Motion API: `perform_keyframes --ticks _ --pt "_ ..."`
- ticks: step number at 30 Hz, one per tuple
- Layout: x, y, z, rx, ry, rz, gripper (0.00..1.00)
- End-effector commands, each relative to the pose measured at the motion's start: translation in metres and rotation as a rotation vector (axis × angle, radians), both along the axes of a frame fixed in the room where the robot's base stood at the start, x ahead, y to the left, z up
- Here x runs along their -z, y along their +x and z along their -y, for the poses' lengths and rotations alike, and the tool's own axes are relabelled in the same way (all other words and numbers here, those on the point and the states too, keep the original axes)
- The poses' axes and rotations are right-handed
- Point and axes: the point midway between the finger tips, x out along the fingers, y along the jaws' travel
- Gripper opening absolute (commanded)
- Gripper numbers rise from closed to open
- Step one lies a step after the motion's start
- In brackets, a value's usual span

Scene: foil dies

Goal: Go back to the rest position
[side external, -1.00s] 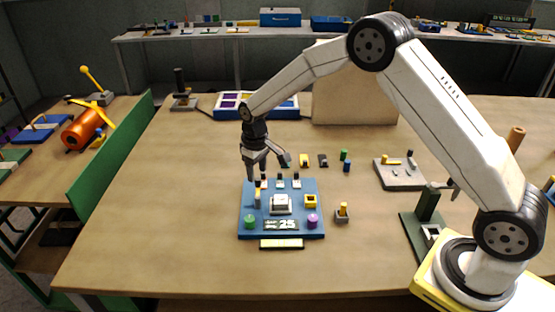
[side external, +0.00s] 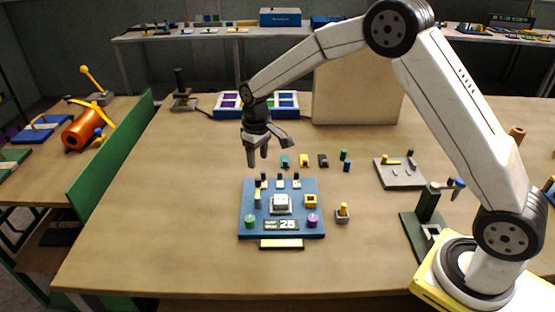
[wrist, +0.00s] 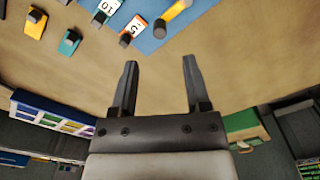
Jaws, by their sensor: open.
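My gripper (side external: 257,158) is open and empty. It hangs in the air above the table, behind the upper left edge of the blue board (side external: 246,224) in the side view. In the wrist view my gripper (wrist: 157,75) shows two dark fingers spread apart with bare tabletop between and beyond them. The blue board (wrist: 150,42) also shows at the top of the wrist view, apart from the fingers. The board bears numbered dies, a white block (side external: 281,202), a yellow square piece (side external: 311,201), a green knob (side external: 250,221) and a purple knob (side external: 312,220).
Several small coloured blocks, among them a yellow one (side external: 304,160), stand behind the board. A grey plate (side external: 399,174) lies further right. A beige panel (side external: 355,92) and a blue compartment tray (side external: 226,112) stand at the back.

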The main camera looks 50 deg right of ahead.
Motion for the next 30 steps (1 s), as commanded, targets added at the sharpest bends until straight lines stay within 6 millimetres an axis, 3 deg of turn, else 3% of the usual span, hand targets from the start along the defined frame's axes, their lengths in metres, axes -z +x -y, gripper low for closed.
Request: perform_keyframes --ticks 11,30 --pt "-0.017 -0.056 0.006 0.046 0.004 0.060 0.61" --pt "-0.022 -0.200 0.015 0.143 0.015 0.190 0.61"
